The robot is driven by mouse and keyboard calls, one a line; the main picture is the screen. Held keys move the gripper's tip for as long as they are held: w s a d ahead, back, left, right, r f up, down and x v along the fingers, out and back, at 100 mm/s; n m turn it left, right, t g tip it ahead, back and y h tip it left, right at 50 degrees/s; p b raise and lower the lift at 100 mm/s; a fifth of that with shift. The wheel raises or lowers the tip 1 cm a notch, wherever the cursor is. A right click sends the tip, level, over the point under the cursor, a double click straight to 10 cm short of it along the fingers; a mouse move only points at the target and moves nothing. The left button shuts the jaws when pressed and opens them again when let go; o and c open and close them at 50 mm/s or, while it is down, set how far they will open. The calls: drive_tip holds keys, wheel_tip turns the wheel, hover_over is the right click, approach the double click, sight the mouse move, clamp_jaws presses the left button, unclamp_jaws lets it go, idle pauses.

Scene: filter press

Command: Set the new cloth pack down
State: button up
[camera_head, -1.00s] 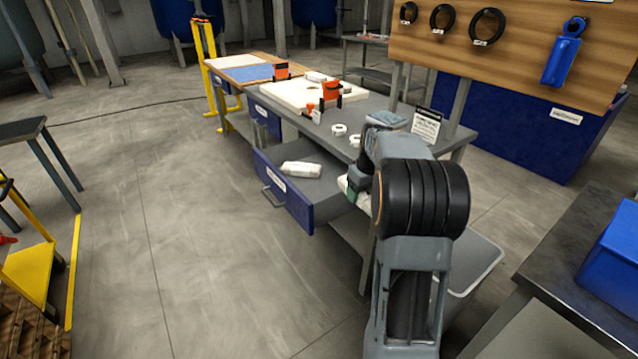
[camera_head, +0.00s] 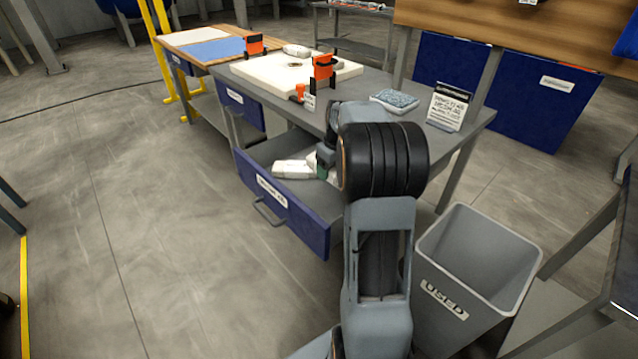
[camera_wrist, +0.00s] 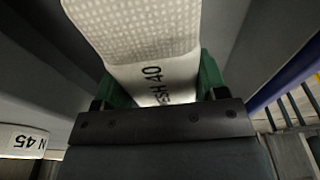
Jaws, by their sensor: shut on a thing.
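My gripper (camera_head: 325,160) is low over the open drawer (camera_head: 290,219) of the grey bench. In the wrist view its green fingers (camera_wrist: 160,88) are shut on a white, dimpled cloth pack (camera_wrist: 140,30), with print ending in "SH 40" facing the camera. In the head view the held pack is mostly hidden by my arm. Another white pack (camera_head: 292,170) lies in the drawer just left of my gripper. A white pack marked "N 45" (camera_wrist: 20,141) shows at the left in the wrist view. I cannot tell whether the held pack touches the drawer floor.
A grey bin marked "USED" (camera_head: 465,285) stands right of my arm. The bench top holds a white slab (camera_head: 260,76), an orange-and-black clamp-like item (camera_head: 322,72), a folded blue-grey cloth (camera_head: 395,101) and a sign (camera_head: 448,106). The floor left of the drawer is clear.

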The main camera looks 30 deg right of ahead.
drive_tip(key=b, duration=0.1)
hover_over(329, 198)
drive_tip(key=f, duration=0.5)
drive_tip(key=shift+s+f, duration=0.2)
drive_tip(key=shift+s, duration=0.05)
drive_tip(key=shift+f+b, duration=0.9)
drive_tip(key=shift+f, duration=1.4)
drive_tip(key=shift+f, duration=0.1)
drive_tip(key=o, duration=1)
drive_tip(key=shift+o, duration=0.2)
